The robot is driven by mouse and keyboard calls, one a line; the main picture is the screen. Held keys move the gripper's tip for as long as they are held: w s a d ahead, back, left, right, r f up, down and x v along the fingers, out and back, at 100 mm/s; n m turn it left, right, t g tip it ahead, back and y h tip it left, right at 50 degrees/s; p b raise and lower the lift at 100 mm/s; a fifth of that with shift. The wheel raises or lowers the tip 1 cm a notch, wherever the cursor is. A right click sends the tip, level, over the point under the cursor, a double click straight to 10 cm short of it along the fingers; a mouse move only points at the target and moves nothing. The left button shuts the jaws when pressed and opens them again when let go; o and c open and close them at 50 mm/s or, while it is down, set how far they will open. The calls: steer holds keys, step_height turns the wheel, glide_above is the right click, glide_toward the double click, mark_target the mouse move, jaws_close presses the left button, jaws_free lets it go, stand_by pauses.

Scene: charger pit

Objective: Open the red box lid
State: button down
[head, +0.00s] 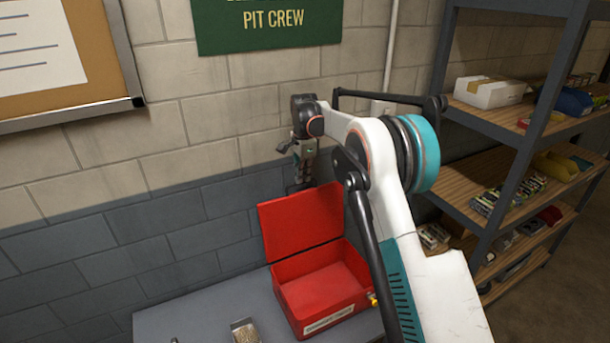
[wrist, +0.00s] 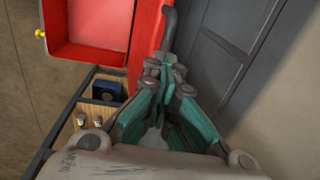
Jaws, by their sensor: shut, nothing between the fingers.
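The red box (head: 320,289) sits on the grey bench top against the wall. Its red lid (head: 300,229) stands raised, tilted back past upright toward the wall, and the inside of the box looks empty. The red box (wrist: 95,57) also shows at the upper left of the wrist view, with the lid (wrist: 147,35) edge-on beside it. My gripper (wrist: 152,72) is shut and empty, close to the lid's edge; I cannot tell if it touches. In the head view my gripper (head: 301,183) hangs just above and behind the top of the lid.
A small open container (head: 245,332) stands on the grey bench (head: 190,318) left of the box. A metal shelf unit (head: 500,130) with several items stands at the right. The block wall (head: 120,235) is close behind the lid.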

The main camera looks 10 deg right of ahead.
steer(key=shift+s+a+f, duration=0.1)
steer(key=shift+s+f, duration=0.1)
steer(key=shift+f, duration=0.95)
steer(key=c, duration=1.7)
jaws_free()
steer(key=shift+f, duration=0.1)
steer(key=shift+w+a+f, duration=0.25)
steer(key=shift+w, duration=0.4)
steer(key=shift+r, duration=0.15)
steer(key=r, duration=1.1)
steer(key=shift+s+d+r, duration=0.15)
steer(key=shift+s+r, duration=0.05)
steer(key=shift+r, duration=0.2)
